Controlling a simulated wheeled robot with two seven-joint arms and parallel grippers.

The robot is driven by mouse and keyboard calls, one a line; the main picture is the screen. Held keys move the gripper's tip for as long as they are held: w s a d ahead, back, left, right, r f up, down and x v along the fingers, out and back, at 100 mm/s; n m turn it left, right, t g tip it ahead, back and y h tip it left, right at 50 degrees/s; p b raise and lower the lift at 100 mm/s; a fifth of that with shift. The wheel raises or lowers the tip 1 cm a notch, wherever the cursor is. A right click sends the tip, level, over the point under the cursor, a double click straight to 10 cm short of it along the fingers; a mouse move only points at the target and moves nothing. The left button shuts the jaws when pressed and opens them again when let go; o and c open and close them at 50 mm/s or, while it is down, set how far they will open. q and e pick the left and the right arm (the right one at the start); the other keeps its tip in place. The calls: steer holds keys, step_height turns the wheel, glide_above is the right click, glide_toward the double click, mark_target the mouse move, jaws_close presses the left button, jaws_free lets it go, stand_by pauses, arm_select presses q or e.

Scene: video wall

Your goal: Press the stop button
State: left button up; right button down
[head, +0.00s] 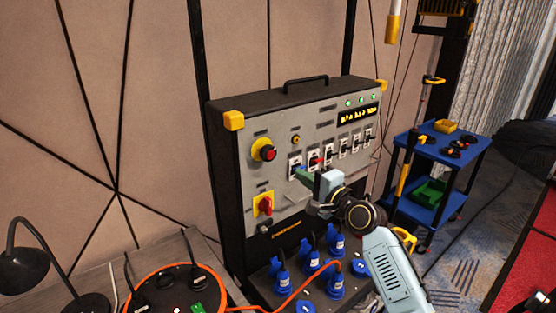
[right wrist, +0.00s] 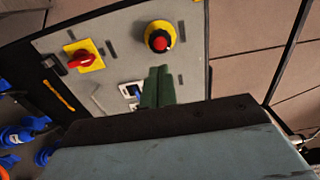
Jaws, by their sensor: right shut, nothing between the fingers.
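The stop button (head: 264,151) is a red round button on a yellow base at the upper left of the grey panel front. It also shows in the right wrist view (right wrist: 160,37), near the top centre. My right gripper (head: 301,174) is in front of the panel, below and to the right of the button in the head view. Its green fingers (right wrist: 158,86) are shut with nothing between them and point toward the panel, apart from the button. My left gripper is not in view.
A red rotary switch on a yellow plate (head: 265,204) sits below the button. A row of breakers (head: 343,147) is to its right. Several blue plugs (head: 335,283) stand below the panel. A blue cart (head: 463,151) stands at right.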

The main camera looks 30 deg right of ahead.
mark_target(272, 155)
steer(key=w, duration=1.1)
steer(key=shift+a, duration=0.4)
